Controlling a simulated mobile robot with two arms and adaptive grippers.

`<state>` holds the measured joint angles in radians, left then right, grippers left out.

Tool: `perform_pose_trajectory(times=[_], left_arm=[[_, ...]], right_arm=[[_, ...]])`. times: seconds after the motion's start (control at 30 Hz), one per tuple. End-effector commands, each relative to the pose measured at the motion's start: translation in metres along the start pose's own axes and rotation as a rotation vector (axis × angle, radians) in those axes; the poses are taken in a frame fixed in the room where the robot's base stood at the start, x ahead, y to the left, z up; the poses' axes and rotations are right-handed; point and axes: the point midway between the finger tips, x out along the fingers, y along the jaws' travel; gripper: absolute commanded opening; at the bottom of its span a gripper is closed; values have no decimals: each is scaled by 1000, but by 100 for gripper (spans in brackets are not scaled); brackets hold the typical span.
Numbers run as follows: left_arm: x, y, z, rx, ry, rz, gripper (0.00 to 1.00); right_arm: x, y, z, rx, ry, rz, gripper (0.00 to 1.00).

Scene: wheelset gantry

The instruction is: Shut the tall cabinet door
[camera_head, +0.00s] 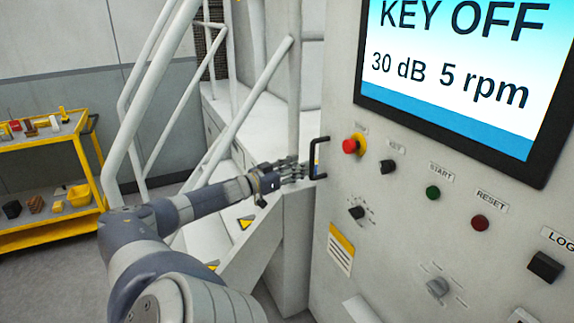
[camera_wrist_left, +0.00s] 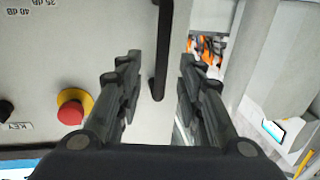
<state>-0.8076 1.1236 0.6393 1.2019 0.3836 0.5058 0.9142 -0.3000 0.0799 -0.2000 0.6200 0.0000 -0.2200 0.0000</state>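A tall pale grey panel front (camera_head: 338,205) with a black bracket handle (camera_head: 313,158) near its left edge stands at the right in the head view. I take it for the cabinet door; I cannot tell whether it is ajar. My left gripper (camera_head: 302,170) reaches to the handle from the left. In the left wrist view the handle (camera_wrist_left: 161,50) lies between the two separated fingers of this gripper (camera_wrist_left: 158,85), with a gap on each side. The left gripper is open and I see no contact. My right gripper is not in view.
The panel carries a red emergency button (camera_head: 350,146), which is also close to the fingers in the wrist view (camera_wrist_left: 74,106), plus knobs and a screen (camera_head: 450,65). White railings (camera_head: 150,90) rise behind my arm. A yellow cart (camera_head: 50,235) stands at the left.

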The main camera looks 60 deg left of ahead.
Motion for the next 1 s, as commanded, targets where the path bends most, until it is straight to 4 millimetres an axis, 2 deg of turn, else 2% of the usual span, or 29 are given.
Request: perform_pose_trajectory(times=[0.1, 0.3, 1.0], left_arm=[[-16, 0, 1, -1, -2, -1, 34], [-32, 0, 0, 1, 0, 1, 34], [-36, 0, 0, 1, -1, 0, 34]], right_arm=[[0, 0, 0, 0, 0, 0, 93], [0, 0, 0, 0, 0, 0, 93], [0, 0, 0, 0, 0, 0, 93]])
